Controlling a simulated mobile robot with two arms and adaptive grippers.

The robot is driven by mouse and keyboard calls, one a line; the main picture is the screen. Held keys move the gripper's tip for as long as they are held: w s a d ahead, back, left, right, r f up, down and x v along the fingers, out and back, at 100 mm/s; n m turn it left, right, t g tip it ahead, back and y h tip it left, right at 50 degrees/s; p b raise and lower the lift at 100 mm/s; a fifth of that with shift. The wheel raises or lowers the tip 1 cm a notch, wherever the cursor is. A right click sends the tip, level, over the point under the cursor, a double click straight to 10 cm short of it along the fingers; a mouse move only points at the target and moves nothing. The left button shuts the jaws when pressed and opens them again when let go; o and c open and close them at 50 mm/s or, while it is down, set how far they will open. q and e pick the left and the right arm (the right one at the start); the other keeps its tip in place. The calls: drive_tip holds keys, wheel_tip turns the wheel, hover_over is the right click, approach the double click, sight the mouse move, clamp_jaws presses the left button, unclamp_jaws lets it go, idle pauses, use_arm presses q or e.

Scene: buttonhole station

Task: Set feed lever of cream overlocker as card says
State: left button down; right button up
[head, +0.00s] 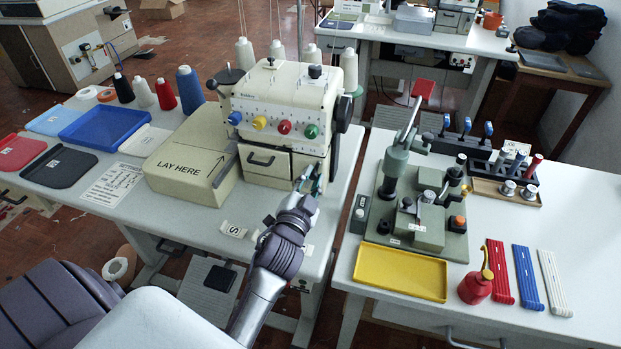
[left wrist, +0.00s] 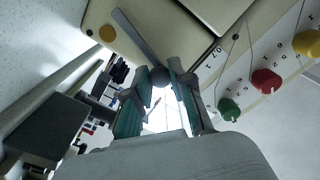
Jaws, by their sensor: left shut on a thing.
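The cream overlocker (head: 295,95) stands on the left table, with yellow, blue, red and green dials on its front. My left gripper (head: 308,182) is at its lower right front corner. In the left wrist view, a grey lever (left wrist: 133,35) with a dark ball knob (left wrist: 159,75) comes off the cream body, and my left gripper (left wrist: 160,88) is shut with the knob between its fingertips. In the head view the lever is hidden behind the gripper. A white printed card (head: 112,185) lies on the table at the left; its text is too small to read.
A cream box marked "LAY HERE" (head: 187,165) adjoins the machine's left side. A small "S" tag (head: 234,230) lies near the table's front edge. A green buttonhole press (head: 420,190) and yellow tray (head: 400,275) stand on the right table, across a gap.

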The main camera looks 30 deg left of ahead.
use_arm(q)
drive_tip(key=c, duration=1)
unclamp_jaws()
drive_tip(key=v, duration=0.7)
drive_tip(key=shift+s+d, duration=0.1)
drive_tip(key=shift+s, duration=0.15)
drive_tip(key=shift+f, duration=0.1)
